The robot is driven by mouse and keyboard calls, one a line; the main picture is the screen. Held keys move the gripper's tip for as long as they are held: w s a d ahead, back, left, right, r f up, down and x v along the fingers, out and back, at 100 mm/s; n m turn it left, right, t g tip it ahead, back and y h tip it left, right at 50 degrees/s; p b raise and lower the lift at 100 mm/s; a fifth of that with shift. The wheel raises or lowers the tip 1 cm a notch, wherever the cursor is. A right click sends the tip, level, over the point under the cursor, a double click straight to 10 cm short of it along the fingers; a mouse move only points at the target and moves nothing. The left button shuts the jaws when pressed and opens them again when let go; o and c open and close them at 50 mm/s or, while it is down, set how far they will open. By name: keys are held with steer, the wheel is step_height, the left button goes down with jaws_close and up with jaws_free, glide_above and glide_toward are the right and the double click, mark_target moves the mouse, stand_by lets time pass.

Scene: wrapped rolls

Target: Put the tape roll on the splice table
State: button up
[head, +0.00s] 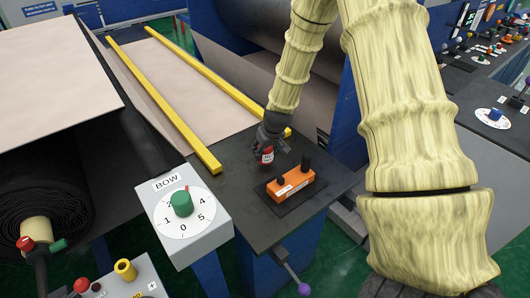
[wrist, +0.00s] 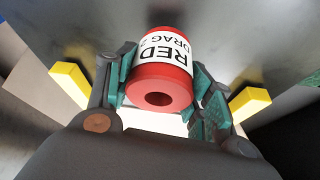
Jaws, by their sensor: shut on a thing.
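My gripper (head: 268,146) is shut on a red cylinder (head: 267,155) with a white label, above the dark table top (head: 228,202). In the wrist view the red cylinder (wrist: 160,84) sits between both fingers (wrist: 164,90). Its label reads "RED DRAG" and its near end has a round hole. I cannot tell whether it is the tape roll. The dark top, perhaps the splice table, adjoins two yellow bars. A small yellow cylinder with a dark opening (head: 125,270) is on the grey panel at the lower left.
An orange block (head: 291,187) with black posts sits on a black pad, close right of my gripper. A grey BOW dial box (head: 184,212) stands at the dark top's left edge. Yellow bars (head: 164,105) flank the pale sheet behind. A purple-knobbed lever (head: 303,289) projects in front.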

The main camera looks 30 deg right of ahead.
steer(key=shift+f+p, duration=0.35)
steer(key=shift+f, duration=0.7)
steer(key=shift+f, duration=0.1)
steer(key=o, duration=1.2)
steer(key=shift+c, duration=0.2)
steer(key=shift+s+r, duration=0.1)
steer(key=shift+r, duration=0.45)
steer(key=b+v, duration=0.2)
steer(key=v, duration=0.9)
steer(key=shift+b, duration=0.4)
steer(key=shift+s, duration=0.1)
